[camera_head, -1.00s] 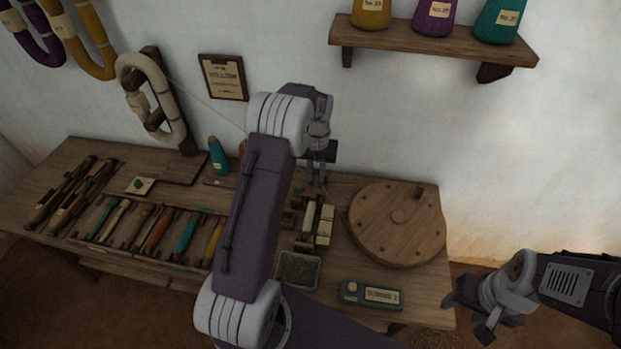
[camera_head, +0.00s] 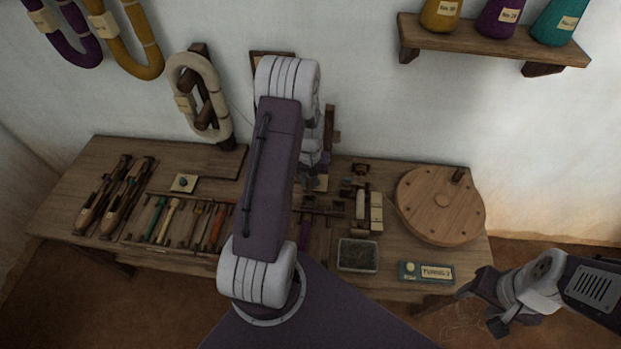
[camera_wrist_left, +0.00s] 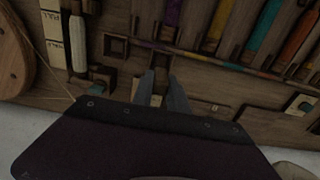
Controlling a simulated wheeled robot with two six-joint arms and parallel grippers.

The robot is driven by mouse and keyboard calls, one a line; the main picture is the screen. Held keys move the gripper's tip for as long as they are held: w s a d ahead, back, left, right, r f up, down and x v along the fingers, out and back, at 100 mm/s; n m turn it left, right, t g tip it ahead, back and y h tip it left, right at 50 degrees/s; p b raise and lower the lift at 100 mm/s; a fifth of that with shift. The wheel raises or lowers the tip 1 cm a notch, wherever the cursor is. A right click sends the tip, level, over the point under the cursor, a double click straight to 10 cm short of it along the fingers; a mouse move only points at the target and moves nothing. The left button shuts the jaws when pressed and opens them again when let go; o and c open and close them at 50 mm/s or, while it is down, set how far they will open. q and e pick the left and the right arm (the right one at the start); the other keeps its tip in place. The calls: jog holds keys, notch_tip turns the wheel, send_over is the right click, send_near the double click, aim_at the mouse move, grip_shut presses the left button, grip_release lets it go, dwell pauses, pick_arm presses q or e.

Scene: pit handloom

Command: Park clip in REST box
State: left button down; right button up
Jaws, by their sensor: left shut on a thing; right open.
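In the left wrist view my left gripper (camera_wrist_left: 162,92) has its two grey fingers on either side of a small dark piece (camera_wrist_left: 160,72), which seems to be the clip. It is over the workbench, near the edge of the slotted bobbin rack. A small square dark-wood box (camera_wrist_left: 115,46) sits beside it to the left; I cannot read a REST label on it. In the head view my left forearm hides most of the gripper (camera_head: 314,182) and the clip. My right gripper (camera_head: 487,308) is open and empty, off the bench's front right edge.
A round wooden disc (camera_head: 441,206) lies at the bench's right. A grey tray (camera_head: 357,255), a green counter box (camera_head: 427,273) and pale blocks (camera_head: 376,212) are nearby. The bobbin rack (camera_head: 137,243) and shuttles (camera_head: 112,196) lie left. A shelf (camera_head: 495,42) hangs above.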

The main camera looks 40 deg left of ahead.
pick_arm(q)
jog(key=shift+a+f+b, duration=0.1)
jog(key=shift+f+b, duration=0.2)
jog(key=shift+f, duration=0.2)
notch_tip(320, 180, down, 7)
jog(key=b, duration=0.5)
jog(key=shift+s+f, duration=0.1)
jog(key=shift+f, duration=0.05)
jog(key=c, duration=0.9)
grip_release()
notch_tip(320, 180, up, 8)
jog(key=p, duration=0.7)
